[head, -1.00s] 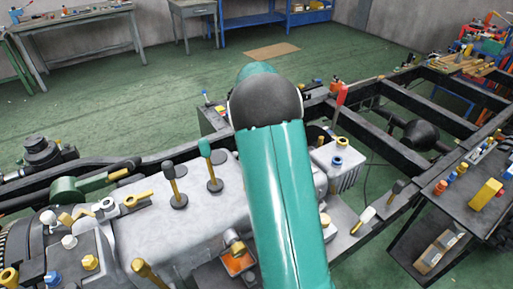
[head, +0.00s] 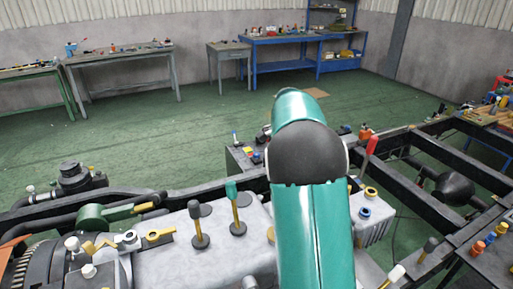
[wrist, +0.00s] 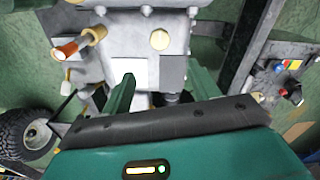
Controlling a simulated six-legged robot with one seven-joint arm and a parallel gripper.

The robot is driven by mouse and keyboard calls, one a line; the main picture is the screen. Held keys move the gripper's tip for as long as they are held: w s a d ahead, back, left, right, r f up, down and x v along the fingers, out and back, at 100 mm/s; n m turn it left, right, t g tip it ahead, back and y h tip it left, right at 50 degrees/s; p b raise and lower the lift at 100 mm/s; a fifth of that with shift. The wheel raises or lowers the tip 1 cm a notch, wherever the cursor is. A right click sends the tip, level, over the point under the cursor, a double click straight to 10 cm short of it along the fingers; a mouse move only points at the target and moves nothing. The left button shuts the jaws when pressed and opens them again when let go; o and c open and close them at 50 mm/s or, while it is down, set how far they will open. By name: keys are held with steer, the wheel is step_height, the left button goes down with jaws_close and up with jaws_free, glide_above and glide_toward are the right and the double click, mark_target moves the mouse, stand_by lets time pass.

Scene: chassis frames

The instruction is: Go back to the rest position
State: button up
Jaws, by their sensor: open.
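My gripper (wrist: 160,88) shows in the wrist view with its two green fingers spread apart and nothing between them. It hangs over the chassis, above a grey metal housing (wrist: 125,45). In the head view my green arm rises in the middle and bends away, and it hides my gripper. The chassis frame (head: 410,185) runs across the lower part of the head view, with a pale grey engine block (head: 165,250) carrying levers with yellow shafts (head: 199,228).
A control box with coloured buttons (wrist: 290,80) sits at the right of the wrist view, and a wheel (wrist: 25,132) at the lower left. A grey workbench (head: 120,60) and a blue workbench (head: 285,40) stand along the back wall. The green floor (head: 150,135) between is clear.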

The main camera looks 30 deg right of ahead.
steer(key=s+a+r+n+t, duration=0.1)
steer(key=s+a+r+n, duration=0.35)
steer(key=a, duration=0.35)
steer(key=s+a+r+n+t, duration=0.2)
steer(key=s+a+r+n, duration=0.1)
steer(key=s+a+r, duration=0.4)
steer(key=s+a+f+n+t, duration=0.1)
steer(key=s+a+f+n, duration=0.1)
steer(key=s+a+n, duration=0.2)
steer(key=s+a+f+n+t, duration=0.1)
steer(key=s+a+f+n, duration=0.2)
steer(key=s+a, duration=0.5)
steer(key=shift+s+a+f+n+t, duration=0.25)
steer(key=shift+s+n, duration=0.4)
steer(key=shift+s, duration=1.2)
